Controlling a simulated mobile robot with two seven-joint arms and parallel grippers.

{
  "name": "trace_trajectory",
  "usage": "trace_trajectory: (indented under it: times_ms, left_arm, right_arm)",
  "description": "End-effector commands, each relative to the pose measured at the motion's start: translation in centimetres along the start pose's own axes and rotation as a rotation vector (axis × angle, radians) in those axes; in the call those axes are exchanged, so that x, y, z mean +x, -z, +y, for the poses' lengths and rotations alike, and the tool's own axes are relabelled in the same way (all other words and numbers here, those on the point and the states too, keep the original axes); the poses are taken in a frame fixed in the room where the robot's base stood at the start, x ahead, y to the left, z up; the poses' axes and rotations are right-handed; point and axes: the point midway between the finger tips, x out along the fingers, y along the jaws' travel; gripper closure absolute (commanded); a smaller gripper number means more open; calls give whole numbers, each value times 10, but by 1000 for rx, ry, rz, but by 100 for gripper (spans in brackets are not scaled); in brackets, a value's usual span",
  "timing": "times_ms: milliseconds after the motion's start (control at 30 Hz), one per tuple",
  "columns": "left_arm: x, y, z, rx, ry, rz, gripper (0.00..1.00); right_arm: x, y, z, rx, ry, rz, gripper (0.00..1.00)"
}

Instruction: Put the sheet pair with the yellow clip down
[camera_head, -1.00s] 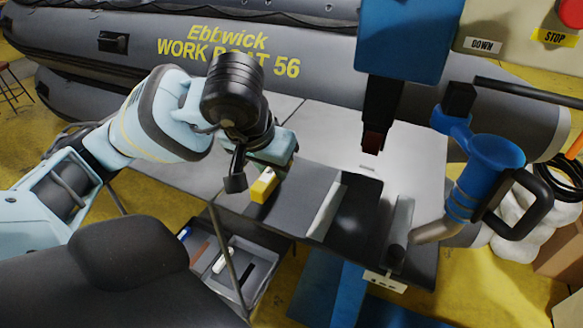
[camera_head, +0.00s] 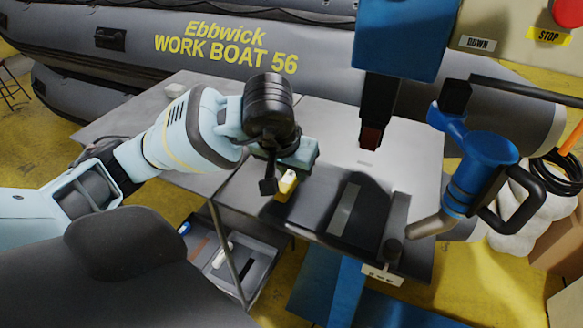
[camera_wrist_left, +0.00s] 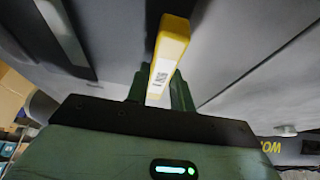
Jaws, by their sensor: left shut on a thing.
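The yellow clip (camera_head: 286,183) is between the fingers of my left gripper (camera_head: 280,178), which is shut on it. In the left wrist view the clip (camera_wrist_left: 170,45) stands between the green fingers (camera_wrist_left: 160,95), with a white label on its near end. The grey sheet pair (camera_head: 313,200) reaches right from the clip, over the near part of the table beside a dark plate. I cannot tell whether it touches the surface beneath. Part of the sheets is hidden by the gripper and clip. My right gripper is not in view.
A machine with a dark vertical head (camera_head: 376,115) stands over the pale table (camera_head: 415,155). A blue hand tool (camera_head: 475,175) with a metal nozzle is at right. An open grey bin (camera_head: 235,265) sits below the table. A grey boat (camera_head: 330,50) lies behind.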

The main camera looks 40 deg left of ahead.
Motion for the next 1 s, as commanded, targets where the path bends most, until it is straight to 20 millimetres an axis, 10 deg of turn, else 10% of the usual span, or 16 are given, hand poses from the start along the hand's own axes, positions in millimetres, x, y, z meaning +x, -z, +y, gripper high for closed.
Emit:
trace_trajectory:
  times_ms: [267,300,433,1000]
  left_arm:
    - [4,-2,0,-1,0,0,100]
    - [3,-1,0,-1,0,-1,72]
    - [3,-1,0,-1,0,0,55]
    - [-31,2,0,1,-2,6,55]
  right_arm:
    - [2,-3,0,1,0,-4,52]
    - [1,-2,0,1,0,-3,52]
    - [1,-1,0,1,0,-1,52]
    - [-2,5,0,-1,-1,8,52]
